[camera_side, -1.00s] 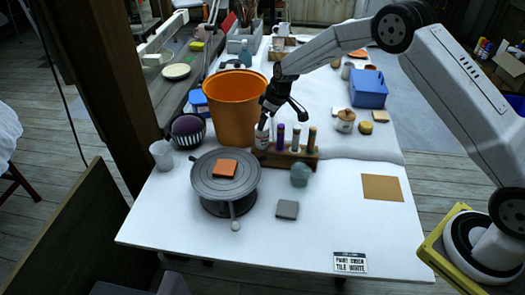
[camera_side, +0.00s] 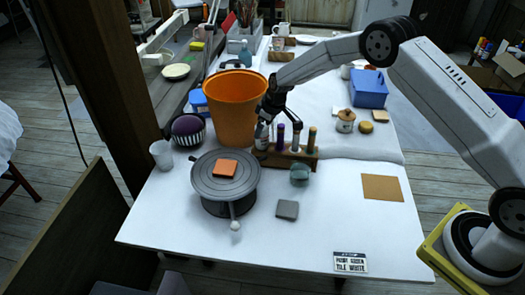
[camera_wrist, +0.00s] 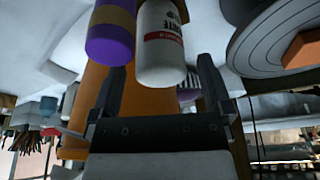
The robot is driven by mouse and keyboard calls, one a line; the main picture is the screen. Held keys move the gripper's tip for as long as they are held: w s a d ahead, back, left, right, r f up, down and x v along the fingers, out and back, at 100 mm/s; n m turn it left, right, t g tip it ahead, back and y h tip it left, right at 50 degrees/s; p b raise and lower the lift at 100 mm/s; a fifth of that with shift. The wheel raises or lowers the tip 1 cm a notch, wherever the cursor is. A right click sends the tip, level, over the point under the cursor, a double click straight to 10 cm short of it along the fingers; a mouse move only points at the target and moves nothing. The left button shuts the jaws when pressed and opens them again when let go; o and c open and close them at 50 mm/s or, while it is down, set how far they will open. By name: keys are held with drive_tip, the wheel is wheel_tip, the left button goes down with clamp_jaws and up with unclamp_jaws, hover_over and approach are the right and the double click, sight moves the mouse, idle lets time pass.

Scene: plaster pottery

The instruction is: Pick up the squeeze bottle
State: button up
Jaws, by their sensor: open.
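The squeeze bottle, white with a red and black label, stands at the left end of the wooden rack (camera_side: 290,159) in the side view (camera_side: 261,143). In the wrist view the bottle (camera_wrist: 160,45) shows large and near, its lower end reaching between my two dark fingers. My gripper (camera_wrist: 161,90) is open, one finger on either side of the bottle, with a visible gap on the right. In the side view my gripper (camera_side: 276,121) is at the bottle's upper part, partly hiding it. I cannot tell if a finger touches it.
A purple bottle (camera_wrist: 111,35) stands close beside it, with other bottles in the rack. A large orange bucket (camera_side: 232,112) is just behind. A grey turntable (camera_side: 205,184) with an orange tile (camera_side: 224,168) is at front left.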

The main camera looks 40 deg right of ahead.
sight(262, 143)
drive_tip(key=shift+x, duration=2)
drive_tip(key=shift+w, duration=0.1)
drive_tip(key=c, duration=0.7)
